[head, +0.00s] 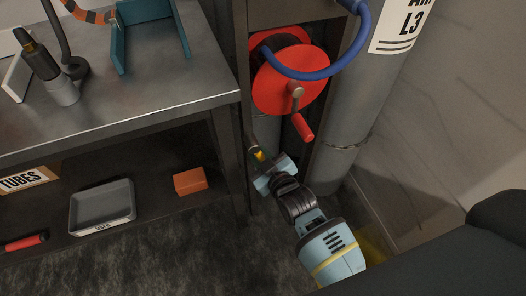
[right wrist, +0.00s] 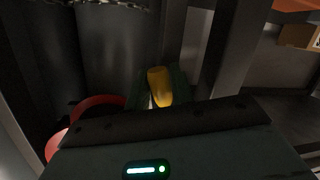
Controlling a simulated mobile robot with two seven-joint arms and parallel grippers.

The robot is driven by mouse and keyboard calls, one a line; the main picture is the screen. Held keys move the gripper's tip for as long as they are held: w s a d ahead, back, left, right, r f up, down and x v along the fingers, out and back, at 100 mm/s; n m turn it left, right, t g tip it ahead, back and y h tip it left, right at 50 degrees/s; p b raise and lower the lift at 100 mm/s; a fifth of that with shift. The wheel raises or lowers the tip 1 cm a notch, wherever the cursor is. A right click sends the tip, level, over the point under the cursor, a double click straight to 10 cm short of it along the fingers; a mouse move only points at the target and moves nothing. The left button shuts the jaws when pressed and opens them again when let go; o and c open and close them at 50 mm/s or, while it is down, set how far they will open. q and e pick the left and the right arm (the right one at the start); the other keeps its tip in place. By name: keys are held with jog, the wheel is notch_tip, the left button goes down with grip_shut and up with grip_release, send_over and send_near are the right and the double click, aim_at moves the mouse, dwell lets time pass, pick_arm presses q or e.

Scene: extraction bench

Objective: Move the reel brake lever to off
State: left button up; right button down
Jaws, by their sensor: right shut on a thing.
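The reel brake lever shows as a short lever with a yellow grip (head: 259,155) low on the dark post left of the red hose reel (head: 289,82). My right gripper (head: 263,162) reaches up to it from below and is shut on the yellow grip. In the right wrist view the yellow grip (right wrist: 159,87) sits between the fingers, and the rest of the lever is mostly hidden. No off marking is readable. My left gripper is not in view.
The reel's red crank handle (head: 303,127) hangs just right of and above my right gripper. A grey pipe (head: 361,110) stands on the right. The metal bench (head: 150,118) is on the left, with a grey tray (head: 102,207) and orange block (head: 190,181) on its lower shelf.

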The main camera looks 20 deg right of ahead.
aim_at(261, 159)
jog(key=shift+a+m, duration=0.2)
jog(key=shift+m, duration=0.1)
dwell(0.4)
jog(key=c, duration=1.2)
grip_release()
jog(key=shift+c, duration=0.2)
jog(key=p+v, duration=0.2)
jog(key=v, duration=0.4)
jog(key=shift+s, duration=0.1)
jog(key=shift+p+v, duration=0.3)
jog(key=shift+v, duration=0.55)
jog(key=shift+f, duration=0.1)
jog(key=shift+c, duration=0.2)
